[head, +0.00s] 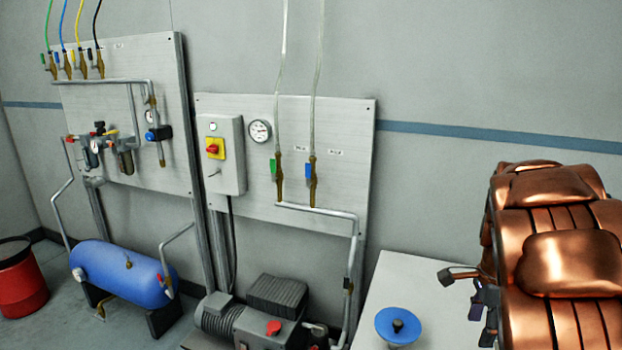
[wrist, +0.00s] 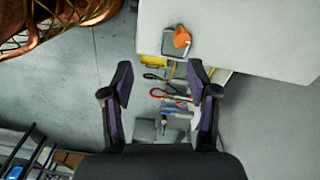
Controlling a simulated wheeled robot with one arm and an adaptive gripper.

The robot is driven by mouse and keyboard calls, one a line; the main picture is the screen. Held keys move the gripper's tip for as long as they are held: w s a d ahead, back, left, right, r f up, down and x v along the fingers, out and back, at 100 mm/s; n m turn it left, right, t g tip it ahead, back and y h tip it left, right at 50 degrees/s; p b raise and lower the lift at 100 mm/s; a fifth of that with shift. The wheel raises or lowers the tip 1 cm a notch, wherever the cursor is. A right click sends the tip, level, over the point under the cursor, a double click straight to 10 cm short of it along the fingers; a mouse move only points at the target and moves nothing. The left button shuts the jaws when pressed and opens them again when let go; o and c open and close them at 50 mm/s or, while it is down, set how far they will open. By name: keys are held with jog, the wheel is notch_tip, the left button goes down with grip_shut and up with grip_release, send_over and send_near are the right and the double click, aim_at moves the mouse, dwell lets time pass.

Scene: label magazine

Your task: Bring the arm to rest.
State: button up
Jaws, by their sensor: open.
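My copper-coloured arm fills the right side of the head view. The dark fingers of my gripper (head: 464,293) stick out to its left, over or in front of a white table top. In the wrist view my gripper (wrist: 160,72) has its two fingers spread wide apart, with nothing between them. Below it in that view lie a table corner and tools lower down, apart from the fingers.
A white table (head: 390,285) with a blue disc (head: 398,326) stands near my arm. An orange item (wrist: 182,36) lies on a grey pad in the wrist view. A pump (head: 250,318), blue tank (head: 122,273) and red bin (head: 20,280) stand by the wall panels.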

jog(key=s+a+r+n+p, duration=0.1)
jog(key=s+a+n, duration=0.5)
jog(key=s, duration=0.3)
jog(key=s+a+r+n+g+p, duration=0.1)
jog(key=s+a+r+n+p, duration=0.1)
jog(key=s+a+n, duration=0.3)
jog(key=s+a+r+n+p, duration=0.1)
jog(key=s+a+n+p, duration=0.1)
jog(key=s+a+n, duration=0.4)
jog(key=s+n, duration=0.3)
jog(key=s, duration=0.4)
jog(key=shift+a+r+g, duration=0.2)
jog(key=shift+a+g, duration=0.1)
jog(key=shift+a, duration=0.05)
